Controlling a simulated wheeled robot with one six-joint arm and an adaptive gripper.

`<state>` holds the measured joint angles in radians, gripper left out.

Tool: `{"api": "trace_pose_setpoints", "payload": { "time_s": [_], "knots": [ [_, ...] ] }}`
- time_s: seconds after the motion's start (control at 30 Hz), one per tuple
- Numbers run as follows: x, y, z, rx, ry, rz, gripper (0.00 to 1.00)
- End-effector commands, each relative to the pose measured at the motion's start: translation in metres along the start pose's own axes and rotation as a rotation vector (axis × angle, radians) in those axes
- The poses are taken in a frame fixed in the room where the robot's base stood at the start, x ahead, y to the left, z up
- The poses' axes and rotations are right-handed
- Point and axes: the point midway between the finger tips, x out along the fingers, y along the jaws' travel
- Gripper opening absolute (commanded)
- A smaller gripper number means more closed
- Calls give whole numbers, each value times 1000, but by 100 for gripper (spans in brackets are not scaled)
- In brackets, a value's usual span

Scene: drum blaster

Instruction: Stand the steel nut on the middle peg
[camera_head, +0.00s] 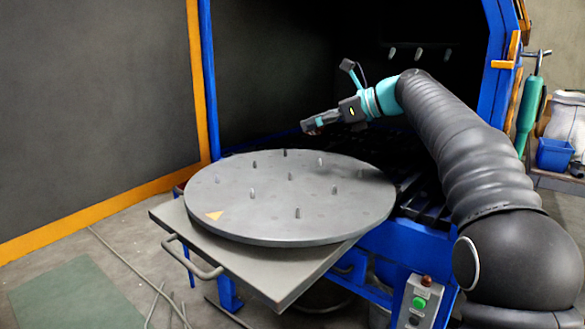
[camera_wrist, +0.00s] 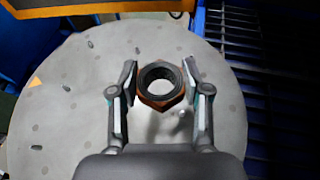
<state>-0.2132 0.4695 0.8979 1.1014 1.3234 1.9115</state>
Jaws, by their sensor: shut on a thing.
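The steel nut (camera_wrist: 160,103) is a hexagonal ring with a dark threaded bore and rusty orange sides. In the wrist view it sits between the two fingertips of my gripper (camera_wrist: 159,74), which is shut on it, with the bore facing the camera. In the head view my gripper (camera_head: 310,124) is above the far side of the round grey turntable (camera_head: 225,222), and the nut is barely visible there. The middle peg (camera_head: 290,176) stands upright and bare at the turntable's centre. In the wrist view a pale peg shows below the nut; I cannot tell which one.
Several other short pegs, such as the front one (camera_head: 297,212), stand around the turntable. An orange triangle (camera_head: 214,215) marks its edge. The dark blaster cabinet with a blue frame (camera_head: 208,80) rises behind. Dark slats (camera_wrist: 285,90) lie beside the turntable.

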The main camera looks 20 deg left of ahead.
Motion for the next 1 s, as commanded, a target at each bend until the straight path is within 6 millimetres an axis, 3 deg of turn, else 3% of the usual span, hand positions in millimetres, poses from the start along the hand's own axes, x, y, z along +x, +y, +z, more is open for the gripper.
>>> {"api": "trace_pose_setpoints", "payload": {
  "time_s": [0.5,0.77,1.0],
  "knots": [
    [37,69,-33,0,-1,1,4],
    [43,78,-42,1,-1,-2,4],
    [55,77,-71,2,0,-1,4]
  ]
}}
